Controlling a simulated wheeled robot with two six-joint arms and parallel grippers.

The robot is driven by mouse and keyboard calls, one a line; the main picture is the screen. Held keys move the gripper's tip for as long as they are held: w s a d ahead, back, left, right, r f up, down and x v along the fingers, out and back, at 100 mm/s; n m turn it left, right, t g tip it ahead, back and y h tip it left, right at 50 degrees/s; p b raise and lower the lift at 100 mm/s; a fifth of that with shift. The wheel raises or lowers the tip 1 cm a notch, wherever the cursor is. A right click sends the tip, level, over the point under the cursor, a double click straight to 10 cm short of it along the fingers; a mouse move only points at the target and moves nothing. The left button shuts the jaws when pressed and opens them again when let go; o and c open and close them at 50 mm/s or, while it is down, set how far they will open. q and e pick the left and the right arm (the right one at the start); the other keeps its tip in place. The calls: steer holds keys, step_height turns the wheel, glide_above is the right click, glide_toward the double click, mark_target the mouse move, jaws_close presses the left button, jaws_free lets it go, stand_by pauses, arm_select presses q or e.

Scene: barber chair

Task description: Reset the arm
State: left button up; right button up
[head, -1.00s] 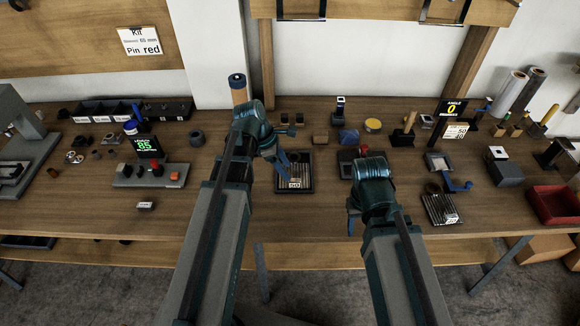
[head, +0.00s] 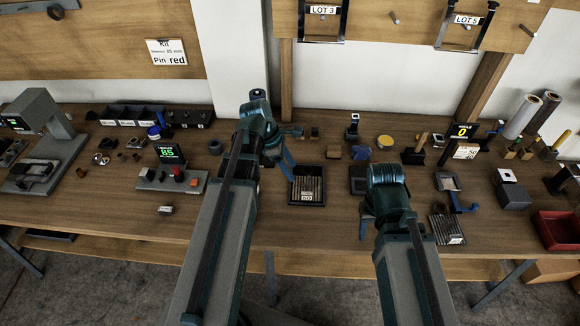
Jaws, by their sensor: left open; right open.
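My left arm reaches up from the bottom centre over the workbench (head: 120,215). My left gripper (head: 287,166) is open and empty, its blue finger just above the back edge of a dark tray of thin rods (head: 307,190). My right arm stands to the right of it. My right gripper (head: 367,222) is open, low over the bench front, left of a ribbed block (head: 446,229). Its fingers are partly hidden by my own wrist. Neither gripper visibly touches anything.
A green display reading 85 (head: 169,153) stands on a grey button box (head: 155,181) at left. A grey press-like machine (head: 48,112) is further left. A red bin (head: 557,230) is at the right edge. Bare bench lies along the front left.

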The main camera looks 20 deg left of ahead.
stand_by(0.5)
arm_select(q)
steer(key=s+d+m+y, duration=0.2)
steer(key=s+d+m, duration=0.4)
steer(key=m, duration=0.6)
steer(key=s+d+f+m+g+y, duration=0.1)
steer(key=s+d+m+y, duration=0.2)
steer(key=s+d+m, duration=0.3)
steer(key=d+m, duration=0.3)
steer(key=m, duration=0.4)
steer(key=shift+s+d+f+y, duration=0.3)
steer(key=shift+s, duration=0.1)
steer(key=shift+a, duration=0.1)
